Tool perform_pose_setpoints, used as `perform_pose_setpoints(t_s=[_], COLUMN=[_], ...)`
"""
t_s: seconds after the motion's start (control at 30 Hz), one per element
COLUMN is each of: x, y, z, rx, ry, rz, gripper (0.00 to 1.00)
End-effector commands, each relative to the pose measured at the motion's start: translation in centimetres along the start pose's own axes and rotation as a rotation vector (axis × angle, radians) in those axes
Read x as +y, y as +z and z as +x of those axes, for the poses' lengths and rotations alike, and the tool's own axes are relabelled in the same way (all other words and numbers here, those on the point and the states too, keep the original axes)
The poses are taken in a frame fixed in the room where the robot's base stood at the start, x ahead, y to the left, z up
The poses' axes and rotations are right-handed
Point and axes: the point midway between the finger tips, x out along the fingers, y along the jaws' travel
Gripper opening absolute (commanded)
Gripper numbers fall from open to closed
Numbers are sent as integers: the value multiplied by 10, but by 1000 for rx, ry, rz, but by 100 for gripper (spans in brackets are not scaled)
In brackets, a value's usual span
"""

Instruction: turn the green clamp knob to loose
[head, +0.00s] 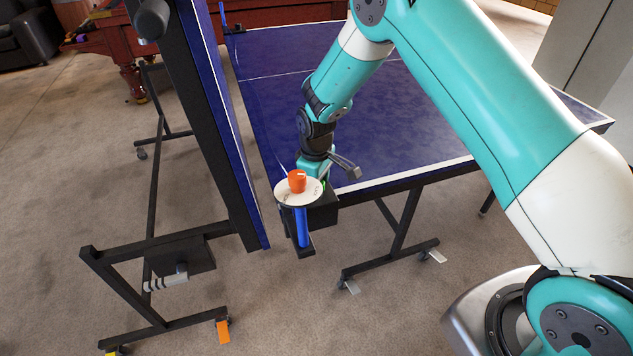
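A bright green part (311,168), which may be the green clamp knob, shows just behind a white round dial plate at the near corner of the blue table. It is mostly hidden, and its setting cannot be read. The white dial plate (285,193) has dark marks at its right and carries an orange knob (297,181). A blue post (302,227) stands under the plate. My gripper (328,170) points down at the green part, just behind the orange knob. Its fingers are largely hidden, so I cannot tell whether they are open or touch the green part.
The flat blue table half (290,105) lies under and behind my arm. The other half (215,110) stands upright close on the left, on a black wheeled frame (155,245). A red-brown table (105,45) stands at the back left.

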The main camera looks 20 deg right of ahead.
Motion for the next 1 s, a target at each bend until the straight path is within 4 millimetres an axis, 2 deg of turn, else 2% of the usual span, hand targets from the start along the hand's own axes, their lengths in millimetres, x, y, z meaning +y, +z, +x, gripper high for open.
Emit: perform_pose_setpoints(t_s=[0.53, 0.57, 0.67, 1.0], x=[1, 1, 1, 0], y=[0, 0, 0, 0], z=[-2, -2, -2, -3], rx=[1, 1, 1, 1], ry=[2, 2, 2, 1], rz=[-28, -28, -27, -28], gripper=[20, 46, 69, 70])
